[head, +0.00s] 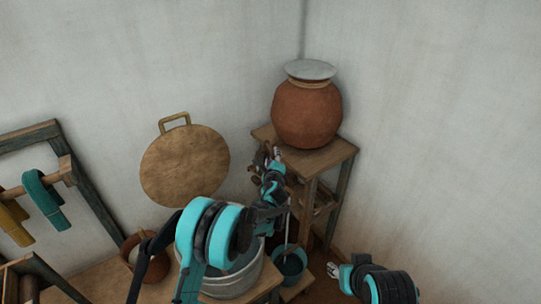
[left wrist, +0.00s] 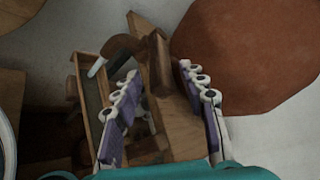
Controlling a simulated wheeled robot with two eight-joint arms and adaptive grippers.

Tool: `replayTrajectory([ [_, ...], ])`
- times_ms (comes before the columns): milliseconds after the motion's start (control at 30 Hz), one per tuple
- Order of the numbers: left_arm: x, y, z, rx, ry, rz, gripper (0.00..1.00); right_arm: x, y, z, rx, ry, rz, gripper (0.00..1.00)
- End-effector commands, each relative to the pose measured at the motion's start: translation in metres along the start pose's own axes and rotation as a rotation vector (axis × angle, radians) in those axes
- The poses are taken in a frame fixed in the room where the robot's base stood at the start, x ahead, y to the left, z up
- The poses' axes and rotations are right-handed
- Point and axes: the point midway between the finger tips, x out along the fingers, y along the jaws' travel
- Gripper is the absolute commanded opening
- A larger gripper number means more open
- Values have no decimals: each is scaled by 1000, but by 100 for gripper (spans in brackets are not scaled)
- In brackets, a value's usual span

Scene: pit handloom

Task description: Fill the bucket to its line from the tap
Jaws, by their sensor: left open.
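A clay pot (head: 307,115) with a pale lid stands on a wooden stand; it also shows in the left wrist view (left wrist: 245,60). A brown wooden tap (left wrist: 158,62) with a curved spout projects from its side. A thin pale streak, apparently water, hangs from the spout (left wrist: 97,67). The teal bucket (head: 290,264) is low beside the stand, below the tap; its line and water level cannot be made out. My left gripper (head: 272,160) is at the tap, its fingers (left wrist: 163,105) open on either side of it. My right gripper (head: 335,270) is low at right, its opening unclear.
A large pale tub (head: 230,286) stands left of the bucket, partly behind my left arm. A round clay vessel (head: 130,244) is farther left. A wooden frame with yarn hanks (head: 44,200) is at left. A round tan board (head: 185,165) is against the wall.

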Motion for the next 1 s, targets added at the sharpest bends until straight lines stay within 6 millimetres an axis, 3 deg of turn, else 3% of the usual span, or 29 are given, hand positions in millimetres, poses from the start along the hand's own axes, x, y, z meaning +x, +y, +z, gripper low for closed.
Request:
replayTrajectory([
  [200,25,1,0,-2,-1,0,42,4,0,3,0,0,0,40],
  [500,29,0,1,-2,0,0,42,4,0,3,0,0,0,40],
  [533,28,0,1,-2,0,0,39,4,0,3,0,0,0,40],
  [700,28,0,1,-2,0,0,0,4,0,3,0,0,0,40],
  [1000,30,-2,-6,-10,-37,29,0,7,0,5,0,0,0,40],
])
